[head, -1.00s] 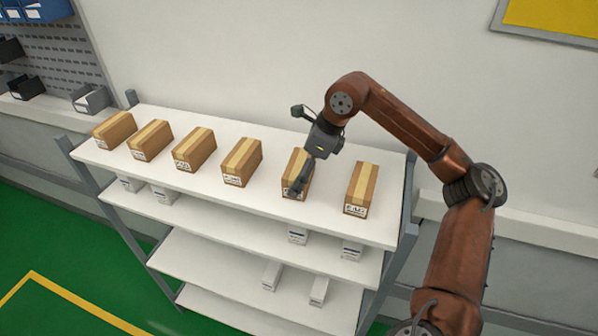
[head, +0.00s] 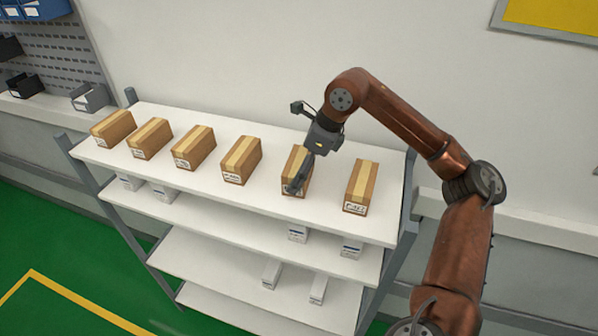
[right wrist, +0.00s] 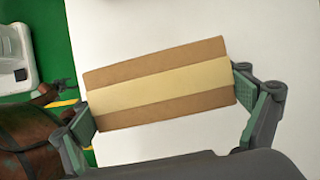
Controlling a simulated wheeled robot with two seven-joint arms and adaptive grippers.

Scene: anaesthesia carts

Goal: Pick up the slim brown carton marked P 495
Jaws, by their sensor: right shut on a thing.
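Several slim brown cartons with a pale tape strip stand in a row on the top shelf. My right gripper (head: 303,178) is at the second carton from the right (head: 292,162), which it partly covers. In the right wrist view my right gripper's two pads (right wrist: 168,112) press on the two ends of this carton (right wrist: 160,84). The gripper is shut on it. The carton's label is mostly hidden, so I cannot read its marking. The carton appears to be still at shelf level. My left gripper is not in view.
The white top shelf (head: 328,222) has another carton (head: 360,187) to the right of the held one and one (head: 241,160) to its left, with gaps between. Small white boxes (head: 297,233) stand on the lower shelves. A wall (head: 240,50) rises behind.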

